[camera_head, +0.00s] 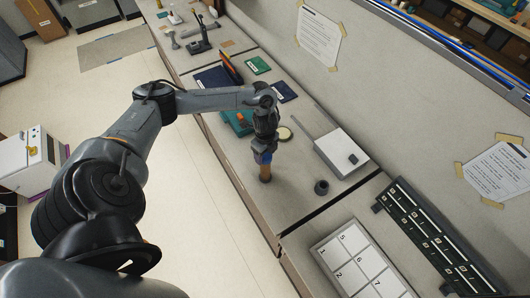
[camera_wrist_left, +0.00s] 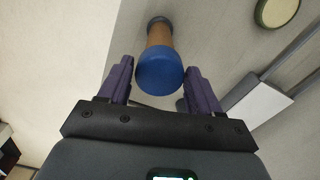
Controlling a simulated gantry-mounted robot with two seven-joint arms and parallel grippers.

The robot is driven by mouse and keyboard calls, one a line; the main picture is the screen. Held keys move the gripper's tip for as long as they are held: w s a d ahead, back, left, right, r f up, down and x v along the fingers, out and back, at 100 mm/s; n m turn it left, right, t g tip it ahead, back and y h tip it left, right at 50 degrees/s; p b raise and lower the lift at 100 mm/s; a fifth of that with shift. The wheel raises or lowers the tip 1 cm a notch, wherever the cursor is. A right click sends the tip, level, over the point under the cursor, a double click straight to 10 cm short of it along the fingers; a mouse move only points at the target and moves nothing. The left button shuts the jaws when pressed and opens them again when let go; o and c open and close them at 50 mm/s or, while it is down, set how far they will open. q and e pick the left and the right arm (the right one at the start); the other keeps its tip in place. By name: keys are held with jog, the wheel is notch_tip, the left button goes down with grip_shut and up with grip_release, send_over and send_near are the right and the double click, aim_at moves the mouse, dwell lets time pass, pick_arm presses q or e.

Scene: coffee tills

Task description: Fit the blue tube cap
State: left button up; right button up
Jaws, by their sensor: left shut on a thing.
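A tan tube (camera_head: 265,173) with a blue cap (camera_head: 263,158) on its upper end is at my left gripper (camera_head: 263,151), over the grey counter. In the left wrist view the blue cap (camera_wrist_left: 160,72) lies between the purple fingers of the left gripper (camera_wrist_left: 160,84), which is shut on it. The tan tube (camera_wrist_left: 159,36) extends beyond the cap to a grey lower end. The cap covers the tube's top, so how firmly it is seated cannot be told. I cannot tell whether the tube's foot touches the counter. My right gripper is not in view.
A small dark cup (camera_head: 321,187) stands to the right of the tube. A white-lidded box (camera_head: 342,152) and a round cream dish (camera_head: 284,133) are nearby. A teal tray (camera_head: 236,122) lies behind the arm. A numbered white board (camera_head: 358,262) is at the front.

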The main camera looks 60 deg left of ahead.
pick_arm(q)
jog(key=shift+f, duration=0.5)
jog(key=o, duration=1.1)
jog(key=shift+r+b, duration=0.3)
jog(key=shift+r, duration=0.15)
notch_tip(320, 180, up, 9)
jog(key=shift+f+p, duration=0.1)
jog(key=shift+p, duration=0.95)
jog(key=shift+r, duration=0.6)
